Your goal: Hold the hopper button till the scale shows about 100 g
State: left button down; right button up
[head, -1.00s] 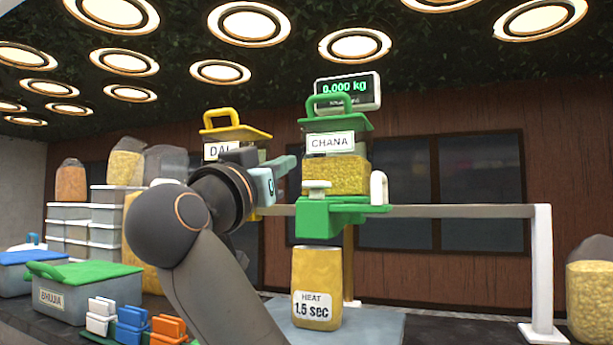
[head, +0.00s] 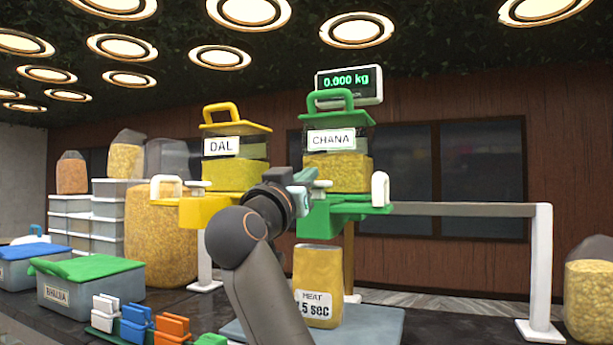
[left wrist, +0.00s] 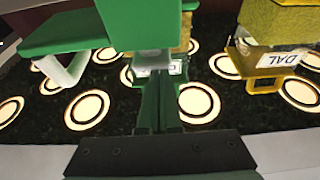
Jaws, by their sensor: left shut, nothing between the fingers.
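The green CHANA hopper (head: 340,170) stands on a rail, with a pale knob-like button (head: 321,185) on its front left. The scale display (head: 347,81) above it reads 0.000 kg. A yellow bag (head: 318,275), its label partly legible, stands upright under the hopper on a grey plate (head: 375,322). My left gripper (head: 306,177) is shut and empty, its tip right beside the button; I cannot tell whether they touch. In the left wrist view my shut fingers (left wrist: 159,105) point at the green hopper body (left wrist: 145,22). My right gripper is not in view.
The yellow DAL hopper (head: 235,175) stands just left, near my left arm. Lidded boxes (head: 88,285) and coloured clips (head: 133,325) sit at the lower left. A white rail post (head: 541,270) and a filled jar (head: 590,290) are at the right.

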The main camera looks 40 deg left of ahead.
pick_arm(q)
jog(key=shift+f, duration=0.1)
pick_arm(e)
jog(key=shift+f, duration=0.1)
pick_arm(q)
jog(key=shift+f+b, duration=0.8)
jog(key=shift+f, duration=0.1)
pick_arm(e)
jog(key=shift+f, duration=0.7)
pick_arm(q)
jog(key=shift+f, duration=0.15)
dwell(0.6)
